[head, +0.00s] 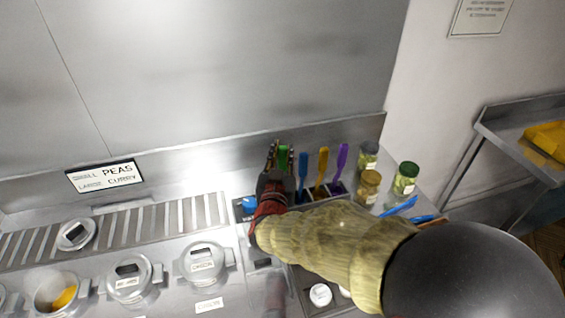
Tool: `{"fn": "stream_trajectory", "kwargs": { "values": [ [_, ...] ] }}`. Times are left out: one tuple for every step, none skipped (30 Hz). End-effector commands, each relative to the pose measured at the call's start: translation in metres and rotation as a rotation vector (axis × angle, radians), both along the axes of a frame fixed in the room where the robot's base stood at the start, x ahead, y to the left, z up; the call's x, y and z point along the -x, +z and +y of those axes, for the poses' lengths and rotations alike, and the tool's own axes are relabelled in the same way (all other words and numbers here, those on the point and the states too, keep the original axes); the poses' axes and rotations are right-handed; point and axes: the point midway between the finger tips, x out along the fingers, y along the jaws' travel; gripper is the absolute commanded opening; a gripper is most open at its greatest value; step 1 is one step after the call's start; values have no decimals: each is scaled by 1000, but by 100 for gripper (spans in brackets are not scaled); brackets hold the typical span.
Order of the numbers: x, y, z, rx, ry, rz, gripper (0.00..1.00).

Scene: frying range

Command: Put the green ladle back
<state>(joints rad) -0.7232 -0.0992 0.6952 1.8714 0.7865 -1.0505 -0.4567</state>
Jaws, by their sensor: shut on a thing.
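The green ladle (283,158) shows only as a small green part between the fingers of my gripper (281,152). My gripper is shut on it, at the left end of a row of coloured handles at the back of the counter. The rest of the ladle is hidden behind my gripper and wrist. A blue handle (303,168), a yellow handle (321,168) and a purple handle (341,162) stand upright in a dark holder (337,188) just right of my gripper. I cannot tell whether the ladle touches the holder.
Lidded metal pots (203,262) fill the counter at left. A steel back wall (240,70) rises behind. My arm covers the front right.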

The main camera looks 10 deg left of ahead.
Motion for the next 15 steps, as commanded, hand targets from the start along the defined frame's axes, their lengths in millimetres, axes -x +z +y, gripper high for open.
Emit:
{"fn": "stream_trajectory", "kwargs": {
  "values": [
    [-5, -8, 0, 2, -2, 2, 0],
    [-4, -13, 0, 2, -1, 3, 0],
    [-3, -20, 0, 2, -1, 3, 0],
    [-3, -25, 0, 2, -1, 3, 0],
    [-3, -29, 0, 2, -1, 2, 0],
    [-3, -33, 0, 2, -1, 2, 0],
    [-3, -35, 0, 1, -1, 2, 0],
    [-3, -35, 0, 1, 0, 1, 0],
    [-3, -35, 0, 0, 0, 0, 0],
    [-3, -34, 0, 0, 0, 0, 0],
    [-3, -34, 0, 0, 0, 0, 0],
    [-3, -34, 0, 0, 0, 0, 0],
    [-3, -34, 0, 0, 0, 0, 0],
    [-3, -34, 0, 0, 0, 0, 0],
    [-3, -34, 0, 0, 0, 0, 0]
  ]
}}
